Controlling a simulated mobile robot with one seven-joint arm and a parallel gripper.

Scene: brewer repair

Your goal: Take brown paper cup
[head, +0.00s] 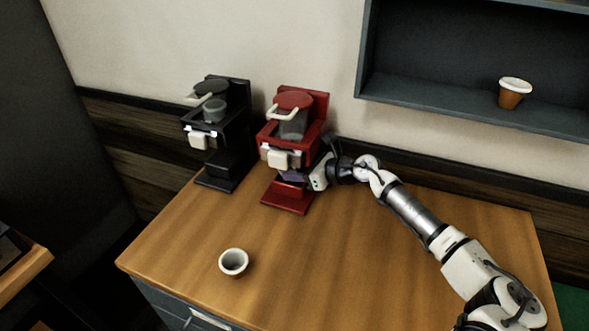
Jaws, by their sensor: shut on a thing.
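A brown paper cup (510,98) with a white rim stands upright on the wall shelf at the upper right of the head view. My gripper (304,178) is far to the left of it, at the front of the red brewer (294,140), below the white part of that brewer. It is shut on a small dark purplish thing (291,176), which is mostly hidden, so I cannot tell what it is. A pale cup (233,261) with a dark inside stands on the table (370,270), apart from my gripper.
A black brewer (222,135) stands left of the red one, against the wall. The grey shelf (430,99) has open room left of the brown cup. The table's middle is clear. Another wooden surface (22,268) is at the lower left.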

